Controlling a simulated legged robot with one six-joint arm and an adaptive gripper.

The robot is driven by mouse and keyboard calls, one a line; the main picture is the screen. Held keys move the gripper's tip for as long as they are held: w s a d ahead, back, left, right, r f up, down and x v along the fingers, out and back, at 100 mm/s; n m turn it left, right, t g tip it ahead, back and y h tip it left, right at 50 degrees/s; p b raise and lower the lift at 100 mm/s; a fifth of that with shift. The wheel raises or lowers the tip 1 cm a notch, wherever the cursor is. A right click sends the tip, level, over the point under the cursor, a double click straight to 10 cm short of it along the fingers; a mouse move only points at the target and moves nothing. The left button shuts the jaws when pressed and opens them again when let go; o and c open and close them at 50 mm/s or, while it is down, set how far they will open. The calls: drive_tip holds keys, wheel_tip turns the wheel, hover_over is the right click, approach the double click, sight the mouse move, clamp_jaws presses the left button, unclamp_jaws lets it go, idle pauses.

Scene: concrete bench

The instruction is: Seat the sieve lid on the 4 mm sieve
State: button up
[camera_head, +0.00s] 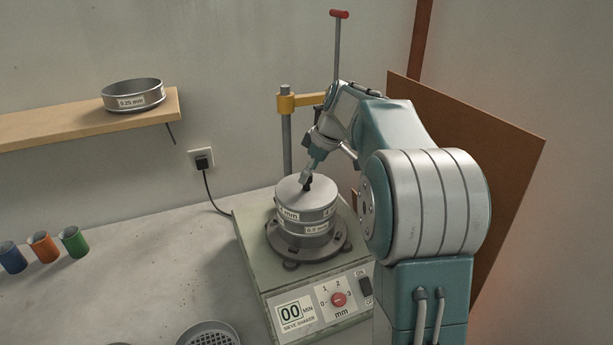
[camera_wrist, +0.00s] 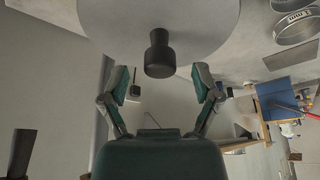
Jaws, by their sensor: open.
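The sieve lid (camera_head: 294,190) is a grey disc lying on top of the sieve stack on the shaker. Its black knob (camera_wrist: 160,55) stands up from the middle of the disc. The upper sieve (camera_head: 307,214) is under the lid, its label partly readable with "mm" and a "4". The lid looks flat on it, but I cannot tell if it is fully down all round. My gripper (camera_head: 308,174) is right at the knob. In the wrist view my gripper (camera_wrist: 162,84) has its fingers spread wide, with the knob just beyond and between the tips, touching neither.
A lower sieve (camera_head: 318,229) marked 0.5 mm sits on the shaker (camera_head: 262,262). A post with a yellow clamp (camera_head: 289,103) stands behind. A 0.25 mm sieve (camera_head: 133,95) lies on the shelf (camera_head: 60,128). Coloured cups (camera_head: 43,247) and a perforated round piece (camera_head: 208,335) are left.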

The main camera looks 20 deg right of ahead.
drive_tip(key=v, duration=1)
drive_tip(key=shift+r, duration=0.1)
drive_tip(key=s+a+f+m+h, duration=0.2)
drive_tip(key=s+a+m, duration=0.3)
drive_tip(key=s+a, duration=0.8)
drive_tip(key=s+a+f+m+t, duration=0.1)
drive_tip(key=s+f+m, duration=0.1)
drive_tip(key=s+f, duration=0.2)
drive_tip(key=s+f+m+t+h, duration=0.1)
drive_tip(key=s+f, duration=0.4)
drive_tip(key=s, duration=0.6)
drive_tip(key=shift+s+a+f+m, duration=0.2)
drive_tip(key=shift+s+a+m, duration=0.2)
drive_tip(key=shift+m, duration=0.1)
